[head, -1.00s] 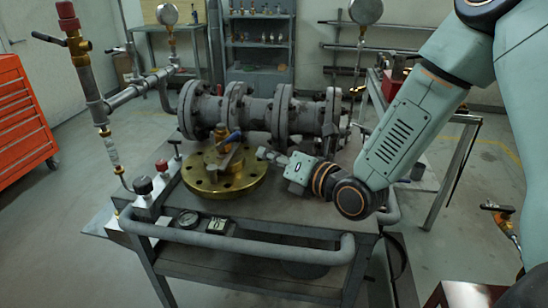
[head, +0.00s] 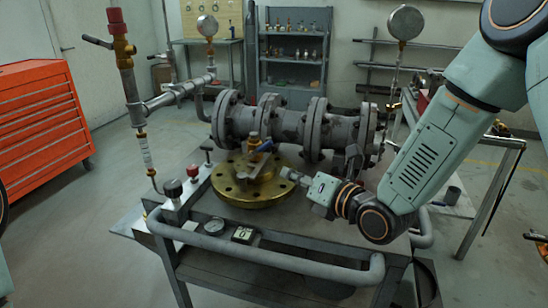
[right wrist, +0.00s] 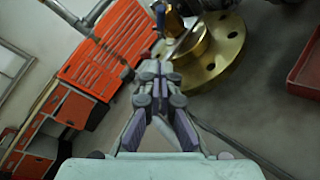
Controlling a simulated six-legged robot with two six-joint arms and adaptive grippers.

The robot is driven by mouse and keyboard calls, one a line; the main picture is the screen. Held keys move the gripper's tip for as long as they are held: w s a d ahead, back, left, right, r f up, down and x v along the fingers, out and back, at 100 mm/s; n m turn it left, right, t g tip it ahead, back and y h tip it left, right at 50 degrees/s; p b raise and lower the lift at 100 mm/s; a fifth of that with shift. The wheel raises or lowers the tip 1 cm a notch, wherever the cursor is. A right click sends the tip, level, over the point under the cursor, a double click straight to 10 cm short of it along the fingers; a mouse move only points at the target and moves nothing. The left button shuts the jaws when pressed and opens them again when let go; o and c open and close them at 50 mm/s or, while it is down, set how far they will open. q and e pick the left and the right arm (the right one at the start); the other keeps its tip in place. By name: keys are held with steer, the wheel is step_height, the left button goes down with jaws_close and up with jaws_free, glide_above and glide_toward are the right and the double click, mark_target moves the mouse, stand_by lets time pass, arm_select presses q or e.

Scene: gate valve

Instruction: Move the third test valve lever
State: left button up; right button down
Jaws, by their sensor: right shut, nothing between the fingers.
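A brass valve (head: 254,140) with a blue-gripped lever (head: 265,146) stands on a round gold flange (head: 232,191) on the cart. A flat grey bar lies across the flange below it. Another valve, with a black-handled lever (head: 97,42), sits atop the pipe at left. I cannot tell which lever is the third. My right gripper (head: 289,174) is shut and empty, with its tip close to the flange's right side. In the right wrist view its closed fingers (right wrist: 158,70) point toward the flange (right wrist: 222,62); contact cannot be told. My left gripper is not in view.
A large grey flanged pipe (head: 290,125) lies behind the gold flange. A grey rail (head: 270,260) runs along the front. An orange drawer cabinet (head: 45,125) stands at left.

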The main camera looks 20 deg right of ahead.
mark_target(264, 147)
steer(key=x, duration=0.2)
steer(key=r+x, duration=0.1)
steer(key=x, duration=0.2)
steer(key=b+x, duration=0.1)
steer(key=x, duration=0.1)
steer(key=shift+w+d+r, duration=0.15)
steer(key=shift+w+d, duration=0.2)
steer(key=shift+w, duration=0.1)
steer(key=shift+w+d+r, duration=0.25)
steer(key=shift+w+r, duration=0.1)
steer(key=shift+w, duration=0.3)
steer(key=shift+a, duration=0.1)
steer(key=shift+w, duration=0.1)
steer(key=shift+w+a+r, duration=0.1)
steer(key=shift+w+r, duration=0.3)
steer(key=shift+r, duration=0.1)
steer(key=shift+s, duration=0.1)
